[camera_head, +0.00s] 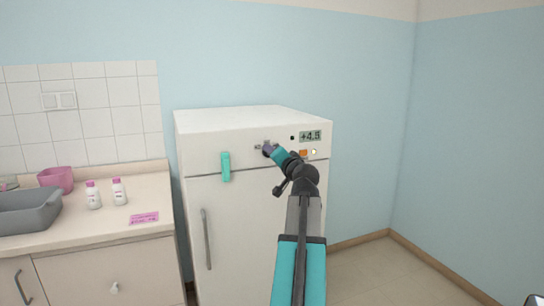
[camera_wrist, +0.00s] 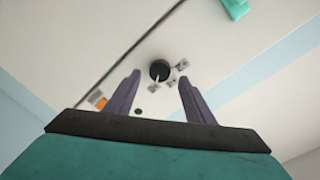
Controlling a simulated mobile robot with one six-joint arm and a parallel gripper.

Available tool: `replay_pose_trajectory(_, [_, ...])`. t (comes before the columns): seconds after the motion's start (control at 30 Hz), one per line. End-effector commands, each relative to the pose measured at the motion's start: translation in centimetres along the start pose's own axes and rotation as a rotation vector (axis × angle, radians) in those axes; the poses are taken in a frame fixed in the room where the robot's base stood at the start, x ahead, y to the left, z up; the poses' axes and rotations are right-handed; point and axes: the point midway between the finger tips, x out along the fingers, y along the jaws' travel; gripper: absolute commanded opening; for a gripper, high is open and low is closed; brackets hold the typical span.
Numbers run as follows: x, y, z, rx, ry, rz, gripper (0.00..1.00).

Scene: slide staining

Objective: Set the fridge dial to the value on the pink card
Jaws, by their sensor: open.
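The white fridge (camera_head: 245,230) has a display (camera_head: 310,136) near its top right that appears to read +4.5. The black dial (camera_wrist: 159,71) with a white pointer shows in the wrist view, on the fridge's front panel. My gripper (camera_wrist: 158,76) is open, its two purple fingers spread on either side of the dial in that view; I cannot tell whether they touch it. In the head view my gripper (camera_head: 268,149) is at the upper front and hides most of the dial. The pink card (camera_head: 144,218) lies on the counter; its writing is too small to read.
An orange switch (camera_head: 303,153) and a lit lamp (camera_head: 314,152) sit under the display. A teal handle (camera_head: 226,167) is left of the dial. Two white bottles with pink caps (camera_head: 93,196) (camera_head: 119,191), a pink container (camera_head: 57,179) and a grey basin (camera_head: 30,211) are on the counter.

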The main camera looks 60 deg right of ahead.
Motion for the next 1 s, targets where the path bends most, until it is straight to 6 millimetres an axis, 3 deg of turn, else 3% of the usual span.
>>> replay_pose_trajectory(0.7, [-8.8,0.1,0.1,0.001,0.002,0.0,0.49])
replay_pose_trajectory(1.0, [-10.8,0.1,0.0,0.002,0.001,0.001,0.49])
